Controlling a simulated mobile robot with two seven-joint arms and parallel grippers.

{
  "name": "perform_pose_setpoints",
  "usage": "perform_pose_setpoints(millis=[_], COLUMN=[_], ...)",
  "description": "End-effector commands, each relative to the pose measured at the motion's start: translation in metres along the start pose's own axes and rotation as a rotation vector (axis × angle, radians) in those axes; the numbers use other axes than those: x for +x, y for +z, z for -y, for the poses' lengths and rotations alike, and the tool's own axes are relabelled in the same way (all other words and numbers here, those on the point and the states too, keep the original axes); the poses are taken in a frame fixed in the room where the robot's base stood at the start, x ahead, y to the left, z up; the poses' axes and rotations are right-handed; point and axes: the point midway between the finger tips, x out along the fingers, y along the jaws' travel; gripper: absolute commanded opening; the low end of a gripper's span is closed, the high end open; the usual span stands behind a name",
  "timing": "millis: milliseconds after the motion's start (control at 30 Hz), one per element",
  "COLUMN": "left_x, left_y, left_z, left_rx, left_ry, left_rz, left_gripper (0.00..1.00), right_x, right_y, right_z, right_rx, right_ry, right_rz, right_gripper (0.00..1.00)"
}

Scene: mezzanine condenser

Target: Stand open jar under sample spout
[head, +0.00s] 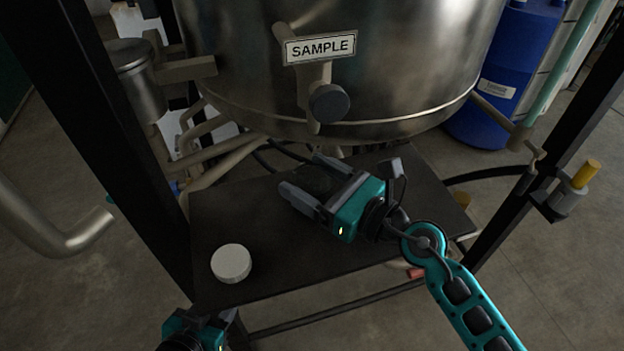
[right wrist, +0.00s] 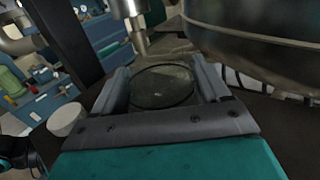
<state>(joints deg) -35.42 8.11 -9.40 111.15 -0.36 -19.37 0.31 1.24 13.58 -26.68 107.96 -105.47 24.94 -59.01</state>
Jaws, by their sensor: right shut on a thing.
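The sample spout (head: 316,110), with a dark round knob, sticks out of the steel vessel below a SAMPLE label; its metal tube also shows in the right wrist view (right wrist: 135,30). My right gripper (head: 303,176) is shut on the clear open jar (right wrist: 162,87), whose round rim lies between the fingers. In the head view the jar barely shows against the dark shelf. In the right wrist view the spout end appears beyond the jar, not clearly over its mouth. A white round lid (head: 231,263) lies on the shelf's left front. My left gripper (head: 200,325) is partly in view, its fingertips unclear.
The dark shelf (head: 240,218) is largely bare under the steel vessel (head: 400,60). Black frame posts (head: 110,140) stand left and right. Pipes (head: 210,150) run at the back left. A blue drum (head: 500,85) stands behind right.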

Motion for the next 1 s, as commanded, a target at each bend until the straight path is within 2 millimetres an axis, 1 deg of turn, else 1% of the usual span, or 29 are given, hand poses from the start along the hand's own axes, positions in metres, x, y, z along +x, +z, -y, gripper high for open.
perform_pose_setpoints(millis=[67,200,233,467,667,767,867,1000], left_x=[0.000,0.002,0.001,0.001,-0.001,-0.003,-0.002,0.001], left_y=[0.000,0.003,0.002,0.001,0.003,0.000,0.002,0.007], left_z=[0.000,0.000,0.000,-0.001,-0.001,-0.001,-0.001,-0.001], left_rx=[0.001,0.001,0.001,0.000,0.000,0.000,0.000,-0.001], left_ry=[0.000,0.001,0.001,0.002,0.003,0.003,0.003,0.003], left_rz=[-0.001,0.000,0.001,0.001,0.005,0.005,0.000,0.004], left_gripper=[0.43,0.43,0.43,0.43,0.43,0.43,0.43,0.43], right_x=[0.000,0.000,0.000,0.000,0.000,0.000,-0.012,-0.040], right_y=[0.001,-0.004,-0.003,-0.003,-0.003,0.002,-0.001,-0.003], right_z=[0.000,0.000,0.000,0.000,0.000,0.000,0.001,0.000], right_rx=[0.000,-0.001,-0.001,-0.001,-0.001,-0.001,-0.003,-0.003], right_ry=[0.000,0.000,0.000,0.000,0.000,0.000,-0.001,0.000], right_rz=[0.001,0.001,0.000,0.000,0.000,0.000,-0.003,-0.005], right_gripper=[0.34,0.34,0.78,1.00,1.00,1.00,1.00,1.00])
